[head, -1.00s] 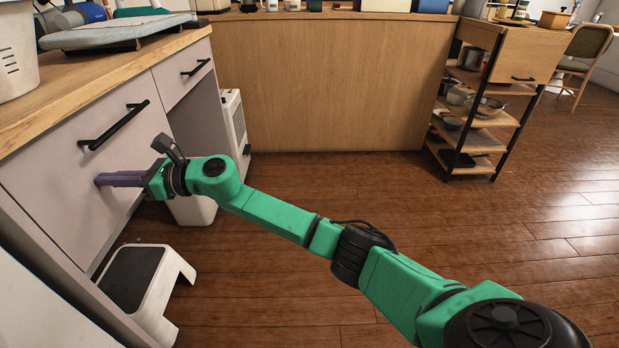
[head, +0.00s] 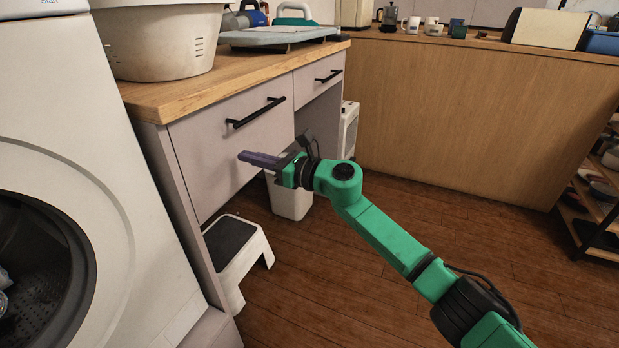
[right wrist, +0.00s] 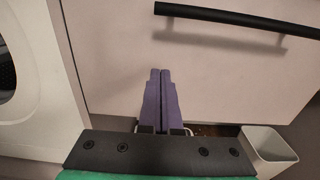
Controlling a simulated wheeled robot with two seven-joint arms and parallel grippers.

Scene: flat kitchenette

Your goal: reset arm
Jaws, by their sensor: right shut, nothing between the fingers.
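My right arm, green with black joints, reaches from the lower right of the head view toward the grey drawer cabinet. My right gripper (head: 243,157) is shut and empty, its purple fingers pointing at the front of the large drawer (head: 205,165), below its black handle (head: 256,112). In the right wrist view the two fingers (right wrist: 160,75) lie together in front of the pale drawer front, with the dark handle (right wrist: 240,20) above and to the right. I cannot tell whether the fingertips touch the drawer. My left gripper is not in view.
A washing machine (head: 70,130) with a round dark opening stands at the left. A step stool (head: 238,262) and a white bin (head: 290,200) stand below the drawers. A basket (head: 165,50) sits on the counter. An open shelf (head: 590,215) is at the right; the wooden floor between is clear.

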